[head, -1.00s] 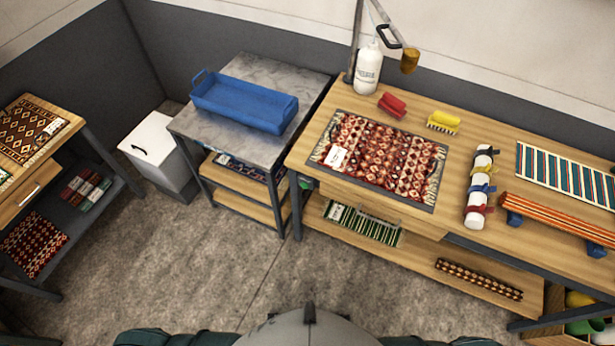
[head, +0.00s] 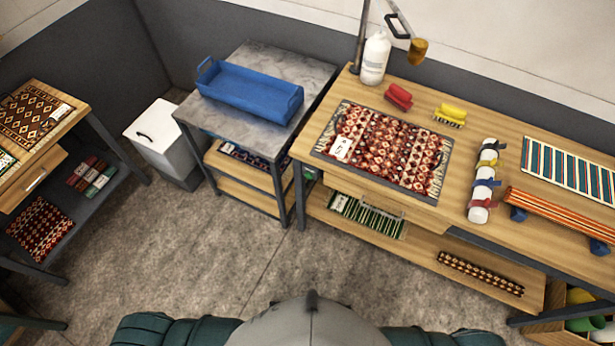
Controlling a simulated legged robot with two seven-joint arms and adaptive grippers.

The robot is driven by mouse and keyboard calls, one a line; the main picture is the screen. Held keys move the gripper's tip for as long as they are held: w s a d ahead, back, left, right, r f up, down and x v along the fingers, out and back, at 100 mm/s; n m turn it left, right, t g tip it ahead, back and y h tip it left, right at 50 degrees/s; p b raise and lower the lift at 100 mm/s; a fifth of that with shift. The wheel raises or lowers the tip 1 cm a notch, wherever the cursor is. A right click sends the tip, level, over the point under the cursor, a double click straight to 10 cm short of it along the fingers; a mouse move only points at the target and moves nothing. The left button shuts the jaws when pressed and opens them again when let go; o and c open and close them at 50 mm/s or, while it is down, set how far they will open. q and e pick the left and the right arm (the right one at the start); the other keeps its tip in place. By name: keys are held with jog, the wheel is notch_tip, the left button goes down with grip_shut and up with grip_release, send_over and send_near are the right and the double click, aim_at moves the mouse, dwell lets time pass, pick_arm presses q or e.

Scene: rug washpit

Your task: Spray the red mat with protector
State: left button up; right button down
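A red and cream patterned mat (head: 386,142) with fringed ends lies flat on a dark grey pad (head: 330,127) on the wooden workbench. A white tag (head: 341,148) lies on its left end. A white bottle (head: 374,60) stands upright at the back of the bench, behind the mat; I cannot read its label or tell whether it holds protector. Another red patterned mat (head: 40,229) lies on the lower shelf of the left table. Neither of my grippers is in view.
A red brush (head: 398,97) and a yellow brush (head: 450,115) lie behind the mat. A strapped white roll (head: 485,180) and an orange striped piece (head: 560,215) lie to the right. A blue tray (head: 250,90) sits on the grey-topped table. Open floor (head: 210,270) lies in front.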

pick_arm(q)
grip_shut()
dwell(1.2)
